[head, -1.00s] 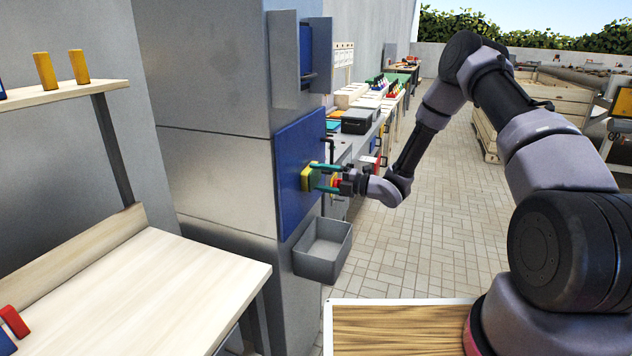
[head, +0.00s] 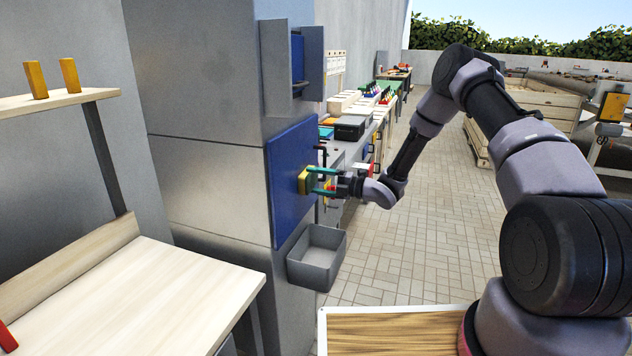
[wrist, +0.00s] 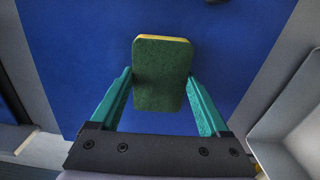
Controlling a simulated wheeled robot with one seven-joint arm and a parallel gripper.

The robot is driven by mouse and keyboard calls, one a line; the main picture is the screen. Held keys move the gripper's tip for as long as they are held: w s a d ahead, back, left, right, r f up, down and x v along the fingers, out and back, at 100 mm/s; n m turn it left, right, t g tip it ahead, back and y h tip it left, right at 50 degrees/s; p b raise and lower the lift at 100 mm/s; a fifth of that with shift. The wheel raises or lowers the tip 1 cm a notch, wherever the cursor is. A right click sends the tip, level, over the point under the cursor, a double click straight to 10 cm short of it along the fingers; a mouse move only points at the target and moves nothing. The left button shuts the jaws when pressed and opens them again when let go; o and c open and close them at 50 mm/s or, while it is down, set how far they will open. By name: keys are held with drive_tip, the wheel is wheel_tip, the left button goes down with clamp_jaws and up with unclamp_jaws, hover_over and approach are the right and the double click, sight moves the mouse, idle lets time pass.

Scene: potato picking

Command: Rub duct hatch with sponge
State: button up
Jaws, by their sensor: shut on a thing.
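The duct hatch (head: 290,165) is a flat blue panel on the side of the grey metal duct; it fills most of the wrist view (wrist: 75,50). The sponge (head: 304,180) is yellow with a green side; in the wrist view its green face (wrist: 160,90) is toward me, with a thin yellow edge at the top. My gripper (head: 322,180) has teal fingers and is shut on the sponge, one finger on each side. The sponge is against or very close to the blue panel, around its middle; exact contact cannot be told.
A grey open bin (head: 316,258) hangs just below the hatch; its rim shows at right in the wrist view. A grey holder (head: 278,70) sticks out above the hatch. A wooden table (head: 140,300) stands at left. The tiled floor (head: 430,240) is clear.

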drive_tip(key=shift+s+a, duration=0.6)
drive_tip(key=shift+s, duration=0.95)
drive_tip(key=shift+s+a, duration=0.6)
drive_tip(key=shift+s, duration=0.95)
drive_tip(key=shift+s+a, duration=0.6)
drive_tip(key=shift+s, duration=0.95)
approach(291, 191)
drive_tip(key=shift+d, duration=0.2)
drive_tip(key=shift+v, duration=1.35)
